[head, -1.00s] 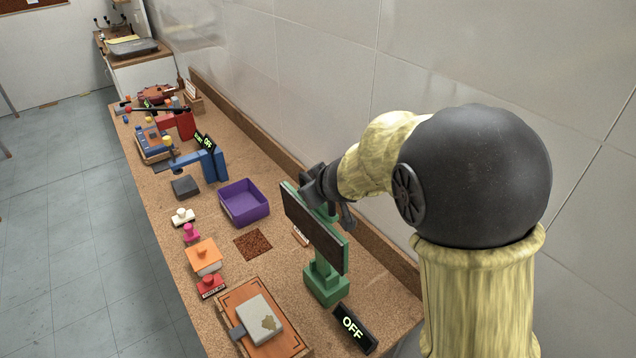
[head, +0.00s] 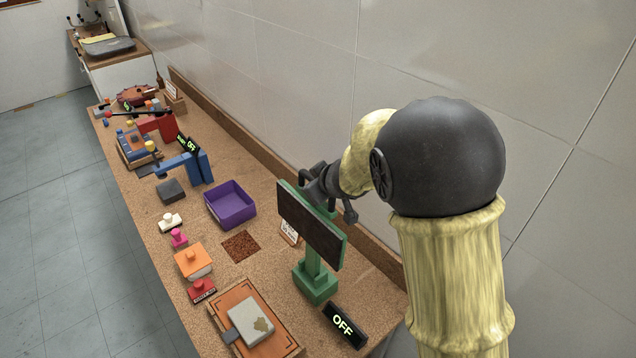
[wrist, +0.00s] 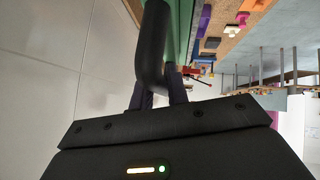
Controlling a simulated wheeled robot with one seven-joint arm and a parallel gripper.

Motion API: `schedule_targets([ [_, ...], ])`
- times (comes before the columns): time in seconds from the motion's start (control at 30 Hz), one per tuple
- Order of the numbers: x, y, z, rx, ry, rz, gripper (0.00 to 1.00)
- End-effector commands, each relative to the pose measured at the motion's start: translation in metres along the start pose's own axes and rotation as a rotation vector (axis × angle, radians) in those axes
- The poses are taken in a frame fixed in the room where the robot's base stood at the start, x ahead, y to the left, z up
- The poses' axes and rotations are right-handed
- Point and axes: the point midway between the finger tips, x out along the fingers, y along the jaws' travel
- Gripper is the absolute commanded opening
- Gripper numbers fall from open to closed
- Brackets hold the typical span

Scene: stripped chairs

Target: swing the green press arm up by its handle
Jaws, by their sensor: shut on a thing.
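The green press has its base (head: 316,283) on the bench, with a short post above it. Its green-edged press arm (head: 311,225) is swung up, its broad dark face standing steeply toward the head camera. My gripper (head: 324,186) is behind the top of this arm and partly hidden by it. In the wrist view the black bent handle (wrist: 154,45) runs into my gripper (wrist: 160,92), which is shut on it. The green of the press (wrist: 180,30) shows beside the handle.
An OFF sign (head: 345,326) stands next to the press base. An orange-brown tray with a pale block (head: 249,318), a purple bin (head: 231,212), a blue press (head: 196,164) and several stamps are on the bench. A tiled wall (head: 300,60) runs close behind the bench.

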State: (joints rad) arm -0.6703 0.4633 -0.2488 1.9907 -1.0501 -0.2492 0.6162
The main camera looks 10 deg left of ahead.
Motion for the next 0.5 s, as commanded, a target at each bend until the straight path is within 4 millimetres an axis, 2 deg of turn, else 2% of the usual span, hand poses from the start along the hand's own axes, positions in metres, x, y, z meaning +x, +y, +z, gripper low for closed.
schedule_targets([
  [0.2, 0.0008, -0.0007, 0.002, -0.002, -0.004, -0.001, 0.0],
  [0.23, 0.0007, -0.0007, 0.002, -0.001, -0.004, -0.001, 0.2],
  [0.3, 0.0007, -0.0007, 0.0018, -0.001, -0.004, -0.001, 0.34],
  [0.33, 0.0006, -0.0007, 0.0016, -0.001, -0.003, -0.001, 0.38],
  [0.5, 0.0003, -0.0006, 0.0007, -0.001, -0.001, -0.001, 0.38],
])
